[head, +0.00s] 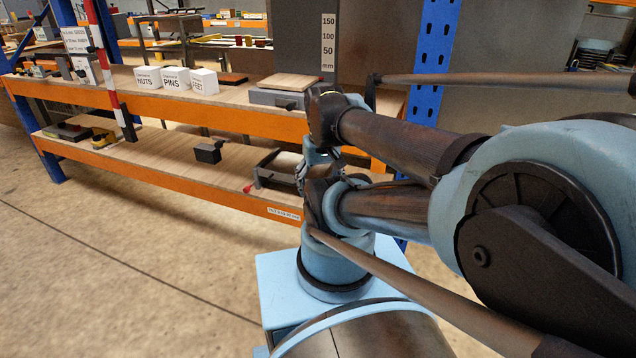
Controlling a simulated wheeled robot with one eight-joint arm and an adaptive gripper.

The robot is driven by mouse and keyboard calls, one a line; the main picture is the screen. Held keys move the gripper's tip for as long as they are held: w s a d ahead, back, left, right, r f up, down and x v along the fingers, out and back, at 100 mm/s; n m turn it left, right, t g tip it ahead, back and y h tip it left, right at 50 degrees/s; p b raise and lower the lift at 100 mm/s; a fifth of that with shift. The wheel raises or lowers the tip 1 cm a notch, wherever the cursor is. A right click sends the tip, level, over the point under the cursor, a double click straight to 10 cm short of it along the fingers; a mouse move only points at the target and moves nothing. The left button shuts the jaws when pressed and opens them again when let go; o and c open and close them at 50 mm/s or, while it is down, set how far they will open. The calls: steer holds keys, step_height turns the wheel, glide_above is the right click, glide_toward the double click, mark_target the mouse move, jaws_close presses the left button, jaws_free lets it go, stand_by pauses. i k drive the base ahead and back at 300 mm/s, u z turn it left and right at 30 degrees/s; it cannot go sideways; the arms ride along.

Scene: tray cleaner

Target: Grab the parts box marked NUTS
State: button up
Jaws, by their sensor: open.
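The parts box marked NUTS (148,78) is a small white box with dark lettering on the upper shelf, left of the picture's middle. It is the leftmost of a row of three similar boxes, with PINS (176,80) in the middle and FEET (204,82) at the right. My gripper (303,178) shows small and partly hidden at the end of my folded arm, low and well to the right of the boxes. It is open, touches none of them and shows nothing held.
The boxes stand on an orange-edged shelf (240,120) with a wooden top. A grey block with a wooden lid (285,90) is to their right. A red-and-white post (104,60) stands at left. The lower shelf (160,155) holds a dark block (208,152). The floor in front is clear.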

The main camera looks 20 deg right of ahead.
mark_target(149, 77)
steer(key=u, duration=2)
steer(key=i, duration=0.85)
steer(key=z, duration=1.45)
